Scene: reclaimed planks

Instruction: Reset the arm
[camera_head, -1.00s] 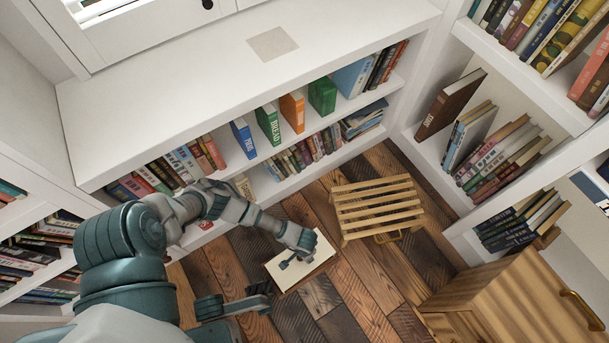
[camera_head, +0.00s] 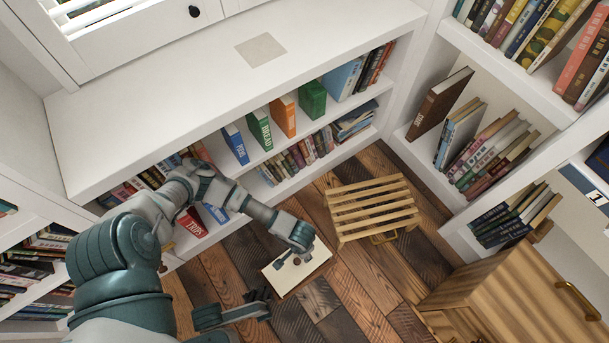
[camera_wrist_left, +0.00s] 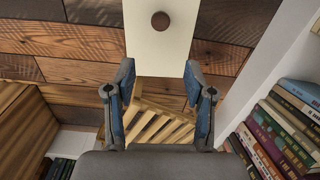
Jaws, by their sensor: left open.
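My left arm comes in from the left, and its gripper (camera_head: 297,253) is over a pale flat panel (camera_head: 310,271) near the floor. In the left wrist view, the gripper's blue-grey fingers (camera_wrist_left: 160,92) are apart with nothing between them. Beyond them lies the white panel (camera_wrist_left: 160,48) with a round brown knob (camera_wrist_left: 160,20). A second gripper (camera_head: 245,308), dark and partly cut off, shows low in the head view; its opening is unclear.
A slatted wooden stool (camera_head: 372,208) stands right of the panel. White bookshelves (camera_head: 175,125) run along the back and right. A wooden cabinet (camera_head: 515,285) with a brass handle is at the lower right. Plank floor (camera_head: 350,285) lies bare between them.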

